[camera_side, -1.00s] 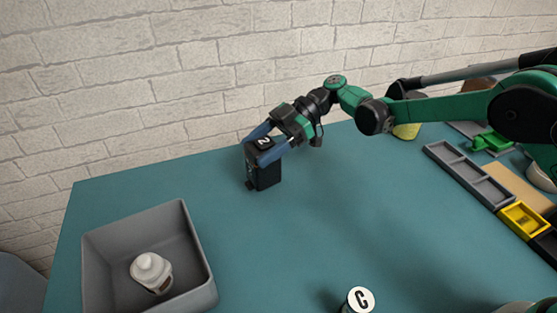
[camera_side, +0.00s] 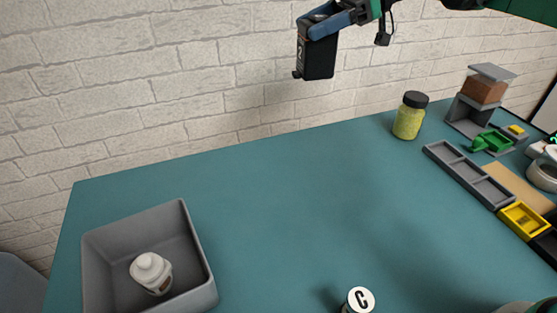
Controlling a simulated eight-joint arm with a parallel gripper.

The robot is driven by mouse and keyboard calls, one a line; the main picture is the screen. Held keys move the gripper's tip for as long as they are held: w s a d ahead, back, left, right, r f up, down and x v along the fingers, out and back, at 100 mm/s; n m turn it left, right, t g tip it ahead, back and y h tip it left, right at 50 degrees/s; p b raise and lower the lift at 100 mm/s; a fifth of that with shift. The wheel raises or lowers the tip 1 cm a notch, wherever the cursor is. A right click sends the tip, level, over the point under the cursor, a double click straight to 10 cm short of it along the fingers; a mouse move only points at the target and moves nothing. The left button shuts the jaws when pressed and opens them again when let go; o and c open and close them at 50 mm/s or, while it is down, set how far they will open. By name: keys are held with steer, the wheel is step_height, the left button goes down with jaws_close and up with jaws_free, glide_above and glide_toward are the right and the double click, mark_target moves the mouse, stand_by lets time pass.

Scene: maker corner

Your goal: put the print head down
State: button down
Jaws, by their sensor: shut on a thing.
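The print head, a black box-shaped block (camera_side: 318,58), hangs in the air near the top of the side view, well above the teal table's back edge. My gripper (camera_side: 325,22) is shut on its upper part, with the blue fingers along its sides. The block is roughly upright and touches nothing below.
A grey bin (camera_side: 207,262) with a white bottle (camera_side: 150,270) stands at front left. A round "C"-marked thing (camera_side: 360,299) is at the front edge. A yellow jar (camera_side: 408,118), grey trays (camera_side: 468,176) and a yellow tray (camera_side: 524,218) stand at right. The table's middle (camera_side: 290,210) is clear.

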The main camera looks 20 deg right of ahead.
steer(key=s+d+r+m+t+h, duration=0.1)
steer(key=s+d+m+t+h, duration=0.25)
steer(key=d, duration=0.75)
steer(key=s+d+m+t+h, duration=0.2)
steer(key=d+m+t, duration=0.25)
steer(key=d, duration=0.65)
steer(key=s+d+r+m+t+h, duration=0.1)
steer(key=s+d+m+t+h, duration=0.25)
steer(key=d, duration=0.65)
step_height(320, 180, down, 20)
steer(key=shift+w+d+m+y, duration=0.3)
steer(key=shift+m, duration=0.15)
steer(key=shift+f, duration=0.15)
steer(key=shift+f, duration=0.5)
steer(key=shift+c, duration=0.6)
jaws_free()
